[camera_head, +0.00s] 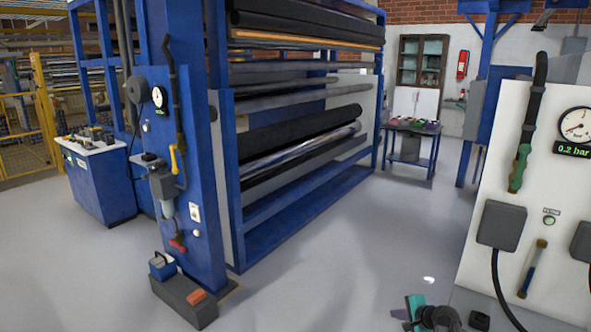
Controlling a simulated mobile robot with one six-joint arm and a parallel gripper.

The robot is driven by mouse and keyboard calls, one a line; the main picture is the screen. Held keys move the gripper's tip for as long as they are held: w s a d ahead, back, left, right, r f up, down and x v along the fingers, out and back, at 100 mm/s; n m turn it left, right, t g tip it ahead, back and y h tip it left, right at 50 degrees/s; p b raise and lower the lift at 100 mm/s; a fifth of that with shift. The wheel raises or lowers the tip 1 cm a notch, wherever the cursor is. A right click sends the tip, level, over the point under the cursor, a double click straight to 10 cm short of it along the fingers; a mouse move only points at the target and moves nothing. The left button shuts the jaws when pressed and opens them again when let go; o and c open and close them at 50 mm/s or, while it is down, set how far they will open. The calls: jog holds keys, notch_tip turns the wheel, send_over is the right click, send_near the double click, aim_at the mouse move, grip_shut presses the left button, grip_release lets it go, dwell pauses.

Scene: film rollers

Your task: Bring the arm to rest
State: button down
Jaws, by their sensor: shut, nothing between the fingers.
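My gripper (416,309) shows small at the bottom edge, right of centre, with teal and dark parts. It is low in the picture in front of the grey floor (330,270), shut and with nothing held. Dark parts of my arm beside it are cut off by the lower edge. It is apart from the blue roller frame (290,232) on the left and stands left of the white panel (497,180).
The blue post (205,235) carries a gauge, valves and a red handle. A dark block (183,303) with a small blue box (162,265) lies at its foot. A blue table (411,130) stands behind. The floor between frame and panel is clear.

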jog(key=s+a+f+n+g+y+p, duration=0.1)
jog(key=s+a+f+n+g, duration=0.6)
jog(key=s+a+f, duration=1.45)
jog(key=s+a+f+n+g, duration=0.1)
jog(key=s+f+g, duration=0.1)
jog(key=s, duration=0.4)
jog(key=s+a+f+n+g, duration=0.1)
jog(key=s+a+f, duration=0.1)
jog(key=s, duration=0.3)
jog(key=s+d+n+g+h, duration=0.2)
jog(key=s+d+n, duration=0.1)
jog(key=s, duration=0.4)
jog(key=s+d+n+g+h, duration=0.2)
jog(key=s+n, duration=0.1)
jog(key=s, duration=0.5)
jog(key=shift+s+d+r+n+p, duration=0.25)
jog(key=shift+d+n+p, duration=0.05)
jog(key=shift+d+p, duration=0.1)
